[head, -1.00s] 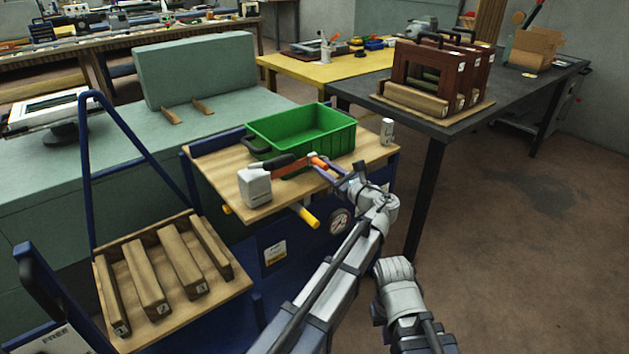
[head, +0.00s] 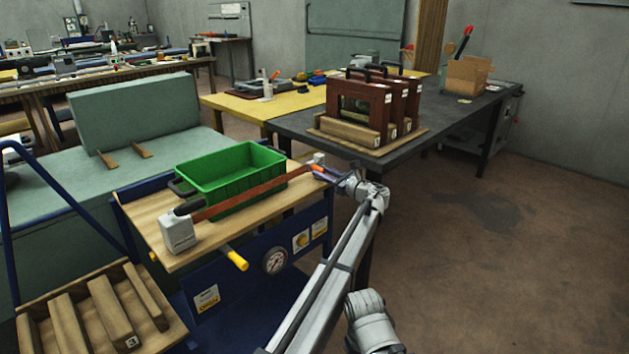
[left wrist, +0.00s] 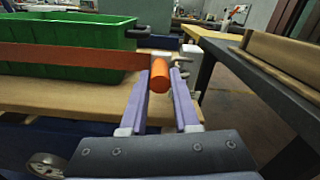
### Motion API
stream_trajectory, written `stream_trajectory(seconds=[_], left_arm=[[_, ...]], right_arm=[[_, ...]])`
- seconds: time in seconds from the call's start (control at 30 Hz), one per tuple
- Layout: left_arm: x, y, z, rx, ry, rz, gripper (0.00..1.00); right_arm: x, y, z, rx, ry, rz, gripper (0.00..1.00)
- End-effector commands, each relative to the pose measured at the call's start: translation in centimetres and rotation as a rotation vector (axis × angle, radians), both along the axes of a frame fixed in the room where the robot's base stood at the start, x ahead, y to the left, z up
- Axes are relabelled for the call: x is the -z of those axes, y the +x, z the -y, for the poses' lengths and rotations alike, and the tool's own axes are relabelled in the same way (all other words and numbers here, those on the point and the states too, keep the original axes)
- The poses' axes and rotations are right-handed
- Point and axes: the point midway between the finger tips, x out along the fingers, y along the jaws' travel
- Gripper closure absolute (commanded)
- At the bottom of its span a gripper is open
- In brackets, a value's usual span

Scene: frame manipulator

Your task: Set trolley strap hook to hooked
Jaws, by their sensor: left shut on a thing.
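The trolley top (head: 160,253) is a wooden board on a blue frame. A red-orange strap (head: 245,194) runs out from a white box (head: 177,231) at the board's left end, past the front of a green tub (head: 235,172). My left gripper (head: 325,173) is shut on the strap's orange end grip (left wrist: 159,76), at the board's right end. A small white block (head: 319,158) stands right beside the grip; a grey hook shape (left wrist: 181,62) shows just behind it in the left wrist view. I cannot tell whether they touch. My right gripper is out of view.
Yellow handle (head: 237,259) and gauge (head: 275,261) are on the trolley front. A dark table (head: 440,140) with brown frames (head: 366,110) stands close behind on the right. Wooden slats (head: 110,310) lie at lower left. Floor at right is clear.

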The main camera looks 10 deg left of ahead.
Motion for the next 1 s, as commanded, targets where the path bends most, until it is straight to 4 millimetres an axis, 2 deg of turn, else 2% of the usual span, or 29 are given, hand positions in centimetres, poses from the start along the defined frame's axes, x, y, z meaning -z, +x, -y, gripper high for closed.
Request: stream_trajectory(seconds=[0.03,0.17,0.6,0.63,0.87,1.0], left_arm=[[0.02,0.67,0.34,0.001,-0.001,0.0,1.0],[0.02,1.24,0.62,0.001,-0.001,0.0,1.0],[-0.04,1.63,0.89,0.007,0.001,0.001,1.0],[-0.04,1.64,0.9,0.007,0.001,0.001,0.67],[-0.01,1.53,0.81,0.004,0.0,0.0,0.41],[0.0,1.45,0.74,0.002,0.0,0.0,0.41]], right_arm=[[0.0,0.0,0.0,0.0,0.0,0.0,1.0],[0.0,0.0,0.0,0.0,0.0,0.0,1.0],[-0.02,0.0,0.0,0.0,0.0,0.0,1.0],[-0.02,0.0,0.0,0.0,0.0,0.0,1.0],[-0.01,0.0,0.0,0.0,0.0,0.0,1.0],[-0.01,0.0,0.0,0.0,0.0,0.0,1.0]])
